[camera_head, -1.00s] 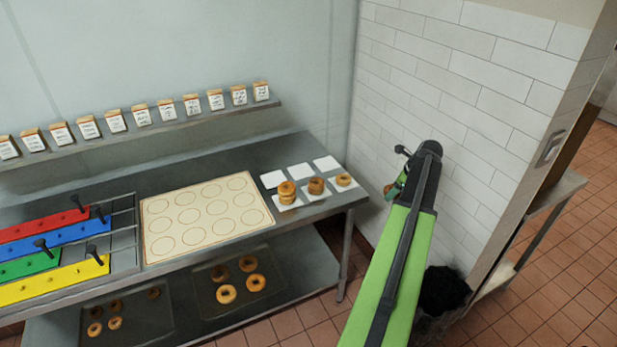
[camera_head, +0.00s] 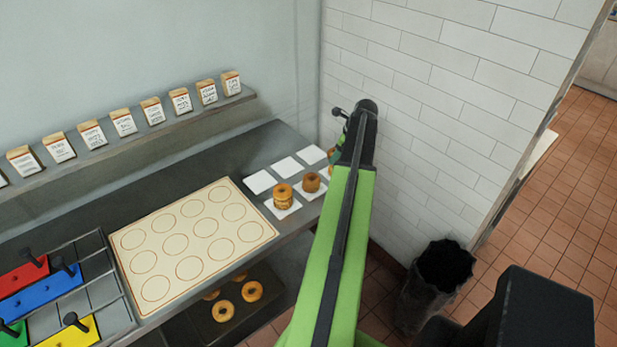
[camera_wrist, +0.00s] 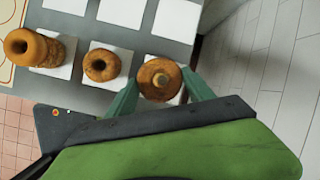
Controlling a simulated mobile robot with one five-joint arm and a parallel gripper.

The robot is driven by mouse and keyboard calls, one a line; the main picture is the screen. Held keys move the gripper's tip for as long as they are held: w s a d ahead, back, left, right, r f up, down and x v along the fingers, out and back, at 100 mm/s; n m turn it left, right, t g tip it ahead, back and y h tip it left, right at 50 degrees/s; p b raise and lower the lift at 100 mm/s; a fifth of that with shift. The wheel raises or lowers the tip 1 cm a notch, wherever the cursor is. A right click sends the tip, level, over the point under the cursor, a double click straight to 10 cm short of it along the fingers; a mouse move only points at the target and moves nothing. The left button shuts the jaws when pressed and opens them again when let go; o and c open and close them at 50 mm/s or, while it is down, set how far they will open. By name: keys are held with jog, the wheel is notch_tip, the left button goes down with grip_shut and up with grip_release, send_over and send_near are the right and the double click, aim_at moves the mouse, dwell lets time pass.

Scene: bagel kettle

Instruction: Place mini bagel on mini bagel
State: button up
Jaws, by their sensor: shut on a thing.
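My gripper (camera_wrist: 160,76) is shut on a brown mini bagel (camera_wrist: 148,89), one finger on each side. In the wrist view the held bagel is over the rightmost front white square, whose edge shows below it. A tan surface shows through its hole; I cannot tell how high the bagel is above what lies beneath. In the head view my gripper (camera_head: 338,147) is partly hidden by my arm, and a bit of orange bagel (camera_head: 331,171) shows beside it. A middle bagel pile (camera_wrist: 101,65) and a taller left stack (camera_wrist: 38,48) stand on neighbouring white squares.
Empty white squares (camera_wrist: 122,11) lie in the back row. A cream mat with circles (camera_head: 192,240) and coloured boards (camera_head: 50,290) lie left on the table. Bagels lie on a tray (camera_head: 222,325) below. The tiled wall (camera_head: 420,130) is close at right; a bin (camera_head: 430,295) stands below.

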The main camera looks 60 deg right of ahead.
jog(key=s+a+r+n+y+p, duration=0.1)
jog(key=s+a+r+n+p, duration=0.2)
jog(key=s+a+r+p, duration=0.45)
jog(key=b, duration=0.7)
send_near(309, 178)
jog(key=shift+w+d+f, duration=0.15)
jog(key=shift+w+f, duration=0.1)
jog(key=shift+w, duration=0.7)
jog(key=shift+w+f+b, duration=0.1)
jog(key=shift+f+b, duration=2.2)
jog(key=shift+f, duration=0.1)
jog(key=o, duration=1.3)
jog(key=shift+r, duration=0.1)
jog(key=shift+o, duration=0.2)
jog(key=shift+r, duration=0.1)
